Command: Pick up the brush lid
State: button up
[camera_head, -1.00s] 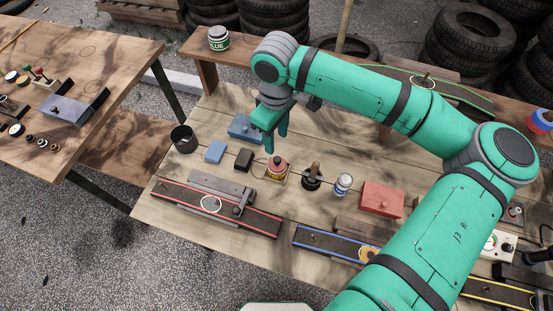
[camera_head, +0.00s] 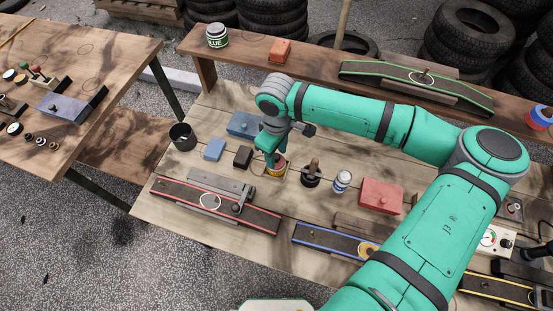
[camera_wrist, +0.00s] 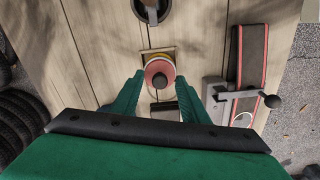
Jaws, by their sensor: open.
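A small round can (camera_head: 277,172) with a red top stands in a square wooden recess on the workbench. Its red top (camera_wrist: 159,71), which looks like the brush lid, shows in the wrist view over a yellow rim. My gripper (camera_wrist: 158,86) is open, with one green finger to each side of the can in that view. In the head view my gripper (camera_head: 271,159) is right at the can and partly hides it. I cannot tell whether the fingers touch it.
A dark round holder with a brown upright handle (camera_head: 312,172) and a white-blue can (camera_head: 342,181) stand to the right. A black block (camera_head: 243,157) and blue block (camera_head: 214,149) stand to the left. A red-edged belt (camera_head: 255,218) lies in front.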

aim_at(277, 156)
jog(key=shift+c, duration=0.6)
jog(key=shift+w, duration=0.1)
grip_shut()
jog(key=shift+r, duration=0.1)
jog(key=shift+r, duration=0.5)
notch_tip(277, 156, up, 2)
jog(key=shift+r, duration=0.2)
jog(key=s+d+r, duration=0.1)
jog(key=s+r, duration=0.8)
jog(key=s, duration=0.5)
jog(key=shift+r, duration=0.25)
